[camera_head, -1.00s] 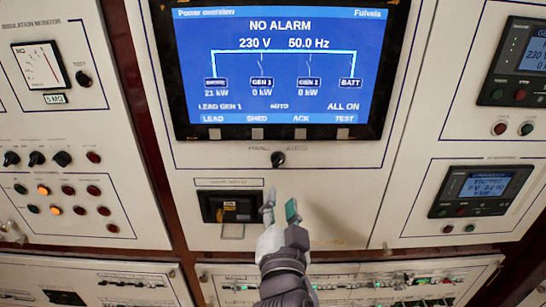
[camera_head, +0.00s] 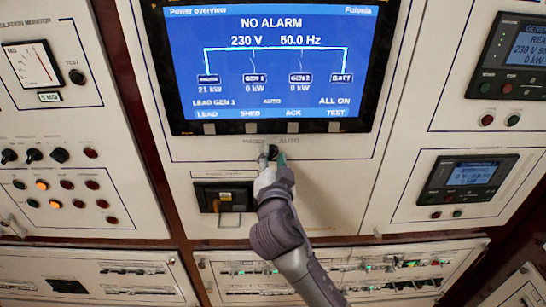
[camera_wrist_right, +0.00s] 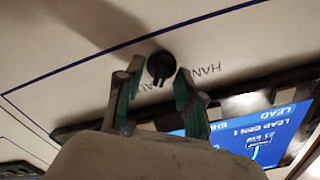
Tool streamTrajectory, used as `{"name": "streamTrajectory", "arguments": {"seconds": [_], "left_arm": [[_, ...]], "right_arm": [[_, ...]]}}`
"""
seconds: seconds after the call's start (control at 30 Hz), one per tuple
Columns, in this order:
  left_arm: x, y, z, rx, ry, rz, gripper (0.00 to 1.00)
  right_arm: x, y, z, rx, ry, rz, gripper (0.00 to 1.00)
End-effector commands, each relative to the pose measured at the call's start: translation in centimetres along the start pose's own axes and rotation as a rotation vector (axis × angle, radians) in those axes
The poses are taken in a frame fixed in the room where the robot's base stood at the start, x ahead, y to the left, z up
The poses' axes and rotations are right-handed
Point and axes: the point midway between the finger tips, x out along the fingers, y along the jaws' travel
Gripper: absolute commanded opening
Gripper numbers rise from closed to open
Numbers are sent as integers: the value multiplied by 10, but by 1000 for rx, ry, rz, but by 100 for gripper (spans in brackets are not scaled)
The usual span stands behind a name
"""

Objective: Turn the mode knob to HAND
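The mode knob (camera_wrist_right: 159,65) is a small black rotary knob on the white panel. In the right wrist view it sits between the two fingertips of my right gripper (camera_wrist_right: 158,78), with slim gaps seeming to show on both sides. Part of a HAND label (camera_wrist_right: 207,70) shows upside down beside it; a finger covers part of the lettering. In the head view my right gripper (camera_head: 271,154) reaches up to the knob below the screen and mostly hides it. The AUTO label (camera_head: 289,141) is right of the fingers. My left gripper is not in view.
The blue power overview screen (camera_head: 270,65) is just above the knob. Switches and lamps (camera_head: 60,155) fill the left panel; display modules (camera_head: 465,178) are on the right. Breaker rows (camera_head: 340,272) run along the bottom.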

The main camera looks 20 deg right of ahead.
Motion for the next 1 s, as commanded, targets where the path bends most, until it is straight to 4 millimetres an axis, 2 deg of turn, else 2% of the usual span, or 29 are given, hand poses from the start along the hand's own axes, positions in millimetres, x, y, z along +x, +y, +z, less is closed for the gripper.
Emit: {"name": "streamTrajectory", "arguments": {"seconds": [0.07, 0.2, 0.3, 0.67, 1.0], "left_arm": [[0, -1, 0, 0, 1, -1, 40], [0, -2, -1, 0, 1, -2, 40], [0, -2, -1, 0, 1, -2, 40], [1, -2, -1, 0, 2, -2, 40], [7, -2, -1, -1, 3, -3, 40]], "right_arm": [[0, 0, 0, 0, 0, 0, 36], [0, 0, 0, 0, 0, 0, 12], [0, 0, 0, 0, 0, 0, 0], [-1, 0, 0, -24, 0, 0, 0], [-1, 0, 1, -215, 0, 1, 0]]}}
